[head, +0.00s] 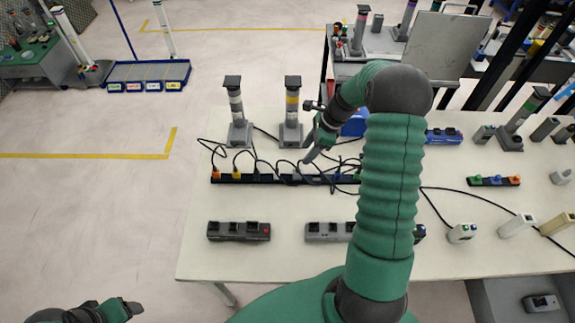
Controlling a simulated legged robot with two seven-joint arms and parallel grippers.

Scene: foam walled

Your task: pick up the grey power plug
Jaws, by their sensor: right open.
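A long black power strip (228,180) lies across the middle of the white table, with several plugs and looping black cables on it. A plug that looks grey (297,176) sits on the strip near its middle, small and partly covered by cables. My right gripper (309,156) is open and points down just above that part of the strip. I cannot tell whether a finger touches the plug or a cable. My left gripper (130,308) is low at the bottom left, off the table, and its opening is unclear.
Two upright posts (235,108) (292,105) stand behind the strip. Dark socket blocks (239,231) (326,232) lie in front. My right arm hides part of the table. Blue and coloured blocks (493,181) lie at right.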

